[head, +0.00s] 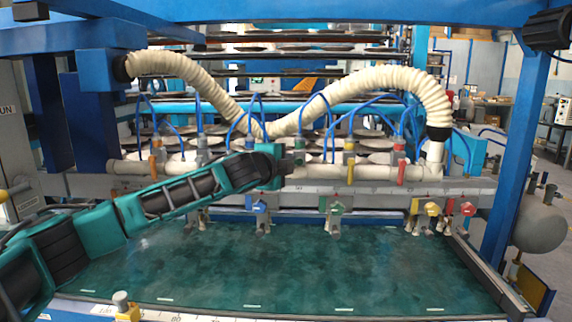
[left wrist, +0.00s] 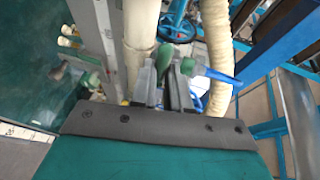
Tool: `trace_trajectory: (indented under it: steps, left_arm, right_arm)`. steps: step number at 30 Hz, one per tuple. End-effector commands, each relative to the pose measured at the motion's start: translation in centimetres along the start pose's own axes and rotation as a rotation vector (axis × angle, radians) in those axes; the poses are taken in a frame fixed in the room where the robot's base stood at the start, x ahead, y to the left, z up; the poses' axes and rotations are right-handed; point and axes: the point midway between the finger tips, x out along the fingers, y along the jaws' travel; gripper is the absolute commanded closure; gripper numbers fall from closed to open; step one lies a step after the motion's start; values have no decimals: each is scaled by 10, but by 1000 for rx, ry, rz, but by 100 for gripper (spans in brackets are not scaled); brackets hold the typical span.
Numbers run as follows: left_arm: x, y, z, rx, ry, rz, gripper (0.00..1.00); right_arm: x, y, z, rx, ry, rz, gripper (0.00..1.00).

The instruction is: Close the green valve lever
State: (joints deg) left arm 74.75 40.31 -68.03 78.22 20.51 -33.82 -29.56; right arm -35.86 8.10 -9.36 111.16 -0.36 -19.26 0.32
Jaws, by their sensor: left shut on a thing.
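My left gripper (head: 294,161) reaches in from the left to the white pipe behind the green table. In the left wrist view its fingers (left wrist: 172,66) are nearly together, beside the pipe. A green lever (left wrist: 165,56) shows at the fingertips, and the fingers are shut on it. In the head view this lever is hidden behind the gripper, so its angle cannot be told there. Another green valve handle (head: 336,209) sits lower, on the front of the rail, apart from the gripper. My right gripper is in neither view.
An orange lever (head: 153,165), a yellow lever (head: 350,172) and a red lever (head: 401,172) stand along the pipe. Ribbed hoses (head: 350,85) arch above. The green table (head: 230,265) is clear.

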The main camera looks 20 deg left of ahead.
Motion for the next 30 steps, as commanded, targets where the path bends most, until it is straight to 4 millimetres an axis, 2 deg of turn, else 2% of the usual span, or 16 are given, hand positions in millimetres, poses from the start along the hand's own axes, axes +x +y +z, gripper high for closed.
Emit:
trace_trajectory:
  steps: [16, 17, 24, 30]
  left_arm:
    - [0, -2, -5, 21, 7, 3, 100]
    - [0, -2, -5, 21, 7, 3, 82]
    - [0, -1, -3, 19, 3, 5, 59]
    - [0, -1, -2, 18, 0, 6, 59]
  right_arm:
    - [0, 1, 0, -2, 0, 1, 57]
    - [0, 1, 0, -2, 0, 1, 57]
    - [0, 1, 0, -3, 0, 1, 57]
    - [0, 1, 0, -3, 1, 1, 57]
